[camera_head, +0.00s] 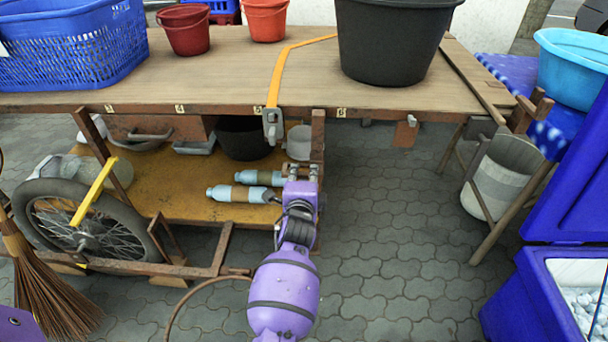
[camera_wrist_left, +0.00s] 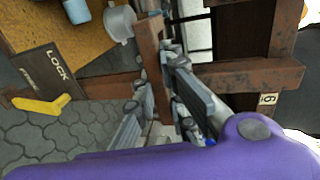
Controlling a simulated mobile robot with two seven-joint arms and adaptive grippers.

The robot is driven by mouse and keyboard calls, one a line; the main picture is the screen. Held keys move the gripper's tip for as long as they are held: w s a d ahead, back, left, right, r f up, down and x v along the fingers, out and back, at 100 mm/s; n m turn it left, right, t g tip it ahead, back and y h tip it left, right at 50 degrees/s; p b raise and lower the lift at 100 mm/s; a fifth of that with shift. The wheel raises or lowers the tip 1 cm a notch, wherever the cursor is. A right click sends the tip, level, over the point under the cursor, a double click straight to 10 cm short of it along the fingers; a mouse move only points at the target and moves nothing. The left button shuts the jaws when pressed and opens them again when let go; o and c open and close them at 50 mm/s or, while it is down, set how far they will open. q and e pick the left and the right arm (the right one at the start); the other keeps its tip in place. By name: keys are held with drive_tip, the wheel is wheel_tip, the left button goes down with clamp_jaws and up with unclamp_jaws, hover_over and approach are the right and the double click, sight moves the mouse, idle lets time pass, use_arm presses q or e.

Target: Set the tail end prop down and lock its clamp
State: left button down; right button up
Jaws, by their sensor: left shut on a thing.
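My left gripper (camera_head: 301,172) is shut on a rusty brown bar (camera_wrist_left: 150,55), which appears to be the tail end prop. The left wrist view shows the fingers (camera_wrist_left: 160,103) on either side of it. In the head view my purple gripper is below the table's front edge, by a brown post (camera_head: 318,135). In the wrist view a dark plate marked LOCK (camera_wrist_left: 55,75) and a yellow lever (camera_wrist_left: 40,106) lie at left, apart from my fingers; they look like the clamp. My gripper hides the prop's lower part in the head view. My right gripper is not seen.
The cart's wooden top (camera_head: 220,72) carries a black tub (camera_head: 390,40), red buckets and a blue basket (camera_head: 70,45). Pale blue bottles (camera_head: 240,193) lie on the lower shelf. A spoked wheel (camera_head: 65,225) stands at left. Paving (camera_head: 390,230) is clear right of my arm.

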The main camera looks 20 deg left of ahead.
use_arm(q)
wheel_tip(320, 180, down, 11)
drive_tip(key=b, duration=0.6)
drive_tip(key=shift+r, duration=0.2)
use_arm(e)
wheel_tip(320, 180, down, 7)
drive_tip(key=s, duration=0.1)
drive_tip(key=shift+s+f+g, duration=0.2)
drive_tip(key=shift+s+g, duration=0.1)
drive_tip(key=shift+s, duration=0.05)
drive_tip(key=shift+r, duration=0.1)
use_arm(q)
drive_tip(key=c, duration=1.8)
unclamp_jaws()
drive_tip(key=shift+r, duration=0.1)
